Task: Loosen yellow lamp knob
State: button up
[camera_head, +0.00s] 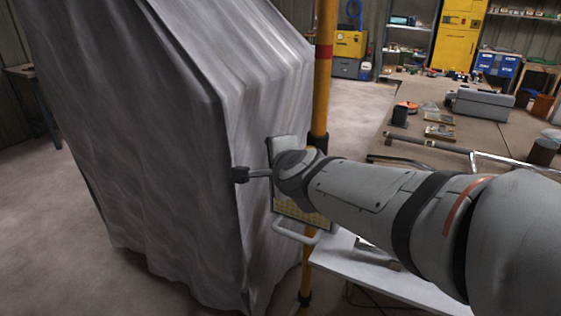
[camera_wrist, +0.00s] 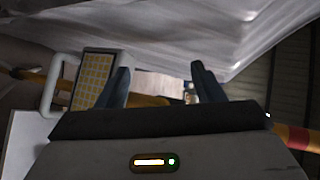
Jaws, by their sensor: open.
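The lamp (camera_head: 300,212) is a flat panel with a yellow gridded face and a pale handle, beside a yellow pole (camera_head: 322,90). In the wrist view the lamp (camera_wrist: 92,82) is left of my gripper (camera_wrist: 160,68), whose two dark fingers stand apart with no object clearly held. The pole (camera_wrist: 148,101) shows between the finger bases. In the head view my wrist covers part of the lamp and pole. A dark block on a short rod (camera_head: 240,174) shows left of my wrist; I cannot tell whether it is the knob or part of my gripper.
A large grey draped cover (camera_head: 150,130) stands close at the left and also fills the upper wrist view (camera_wrist: 160,35). A white tabletop (camera_head: 370,275) lies below my arm. A cluttered workbench (camera_head: 390,150) stands at the right. The floor at left is clear.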

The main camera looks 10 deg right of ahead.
jog(key=w+d+f+m+h+b, duration=0.1)
jog(key=w+d+m+h+b, duration=0.1)
jog(key=m, duration=0.7)
jog(key=w+d+f+m+t+h+b, duration=0.1)
jog(key=w+d+f+m+h+b, duration=0.1)
jog(key=m+h+b, duration=0.4)
jog(key=w+d+f+m+h+b, duration=0.1)
jog(key=w+d+m+h+b, duration=0.2)
jog(key=m, duration=0.9)
jog(key=shift+w+d+f+h+b, duration=0.1)
jog(key=shift+d+h+b, duration=0.2)
jog(key=shift+d+h, duration=0.15)
jog(key=shift+w+d+f+h+b, duration=0.1)
jog(key=shift+d+h+b, duration=0.15)
jog(key=shift+d+h, duration=0.15)
